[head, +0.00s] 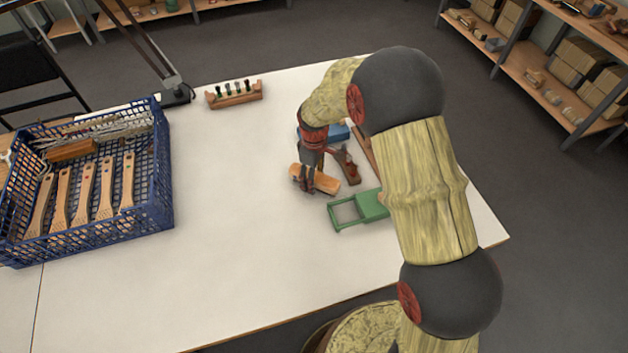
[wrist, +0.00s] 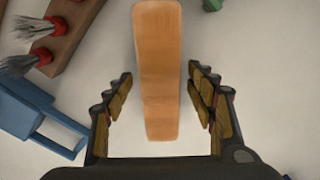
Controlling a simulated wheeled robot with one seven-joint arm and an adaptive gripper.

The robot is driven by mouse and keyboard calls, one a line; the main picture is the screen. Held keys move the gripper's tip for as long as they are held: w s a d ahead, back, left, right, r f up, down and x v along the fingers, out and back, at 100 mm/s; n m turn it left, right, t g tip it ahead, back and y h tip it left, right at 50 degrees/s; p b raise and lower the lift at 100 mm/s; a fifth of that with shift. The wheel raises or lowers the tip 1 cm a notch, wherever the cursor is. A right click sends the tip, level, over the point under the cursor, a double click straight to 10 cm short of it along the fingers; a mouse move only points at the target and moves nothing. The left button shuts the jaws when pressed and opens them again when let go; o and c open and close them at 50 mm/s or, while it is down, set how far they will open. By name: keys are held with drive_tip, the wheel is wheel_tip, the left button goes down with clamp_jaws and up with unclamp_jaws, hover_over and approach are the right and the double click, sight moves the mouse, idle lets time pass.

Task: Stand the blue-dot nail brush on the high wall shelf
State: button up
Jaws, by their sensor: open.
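A smooth, orange-brown wooden brush block (head: 327,185) lies on the white table under my gripper. In the wrist view the block (wrist: 158,70) runs lengthwise between the two open fingers, with a gap on each side. I see no blue dot on it, so I cannot tell if it is the blue-dot nail brush; its underside is hidden. My gripper (head: 312,190) points down at the block and is open, with nothing held; it also shows in the wrist view (wrist: 160,108). I cannot pick out the high wall shelf for certain.
A blue crate (head: 172,190) at left holds several wooden-handled brushes. A green frame-like object (head: 358,208), a blue object (head: 337,132) and a brown piece (head: 347,167) lie close to my gripper. A small wooden rack (head: 235,96) stands behind. Shelving with boxes (head: 530,75) is at right.

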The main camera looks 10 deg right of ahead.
drive_tip(key=shift+c, duration=0.4)
drive_tip(key=shift+r, duration=0.1)
clamp_jaws()
drive_tip(key=shift+r, duration=0.1)
idle(0.3)
